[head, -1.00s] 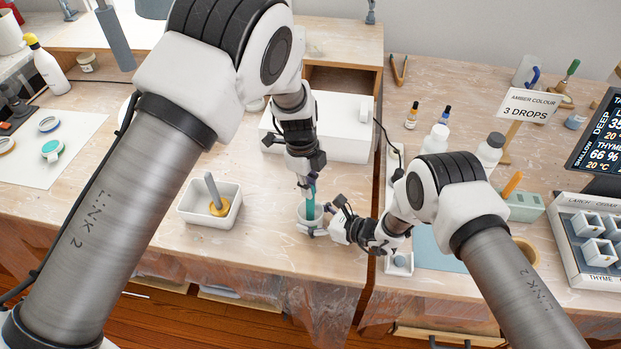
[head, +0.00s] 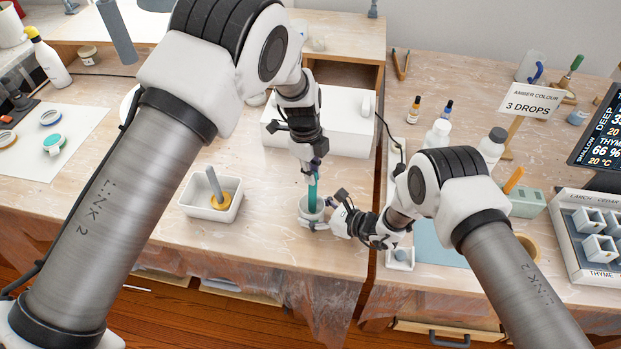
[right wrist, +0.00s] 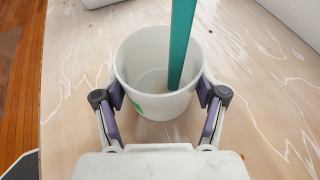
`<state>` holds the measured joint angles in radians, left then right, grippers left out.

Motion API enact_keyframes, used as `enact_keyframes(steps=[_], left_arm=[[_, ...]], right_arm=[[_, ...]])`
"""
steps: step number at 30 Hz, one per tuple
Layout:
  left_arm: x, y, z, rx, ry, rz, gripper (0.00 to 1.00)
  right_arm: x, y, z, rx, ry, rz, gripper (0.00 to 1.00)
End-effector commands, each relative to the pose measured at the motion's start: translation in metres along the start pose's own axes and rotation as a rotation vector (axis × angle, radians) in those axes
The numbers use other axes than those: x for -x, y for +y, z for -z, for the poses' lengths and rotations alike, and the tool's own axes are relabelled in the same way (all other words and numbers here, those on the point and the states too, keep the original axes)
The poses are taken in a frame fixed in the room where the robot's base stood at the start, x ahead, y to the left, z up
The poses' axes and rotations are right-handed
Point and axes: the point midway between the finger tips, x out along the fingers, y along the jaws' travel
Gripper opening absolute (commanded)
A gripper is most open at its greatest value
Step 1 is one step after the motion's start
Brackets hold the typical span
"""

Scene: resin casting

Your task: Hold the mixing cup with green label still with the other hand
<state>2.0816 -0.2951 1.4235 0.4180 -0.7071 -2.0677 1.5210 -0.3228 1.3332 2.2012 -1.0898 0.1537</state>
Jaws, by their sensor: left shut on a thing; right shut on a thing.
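The mixing cup (head: 311,214) is a white cup standing upright on the wooden table; a bit of its green label shows low on its wall in the right wrist view (right wrist: 150,108). My right gripper (head: 328,220) is shut on the cup, with one finger on each side of its wall. My left gripper (head: 313,168) is above the cup, shut on a teal stirring stick (head: 312,192). The stick reaches down into the cup, and in the right wrist view (right wrist: 181,45) its lower end is inside near the right wall.
A white tray (head: 190,209) with a grey-handled tool stands left of the cup. A white box (head: 345,135) is behind it. Bottles (head: 437,135) and a sign (head: 531,105) stand to the right. The table's front edge is close to the cup.

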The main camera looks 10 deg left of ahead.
Motion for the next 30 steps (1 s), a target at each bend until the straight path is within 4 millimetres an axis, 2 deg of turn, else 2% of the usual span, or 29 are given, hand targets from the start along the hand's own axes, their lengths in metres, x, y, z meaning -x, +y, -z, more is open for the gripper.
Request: enact_keyframes(steps=[20, 30], left_arm=[[0.000, -0.003, 0.000, 0.000, 0.000, -0.002, 0.00], [0.000, 0.022, 0.012, 0.000, 0.000, -0.003, 0.00]], right_arm=[[0.000, 0.000, -0.001, 0.002, -0.003, -0.002, 0.29], [0.000, 0.000, -0.001, 0.001, -0.002, -0.001, 0.29]])
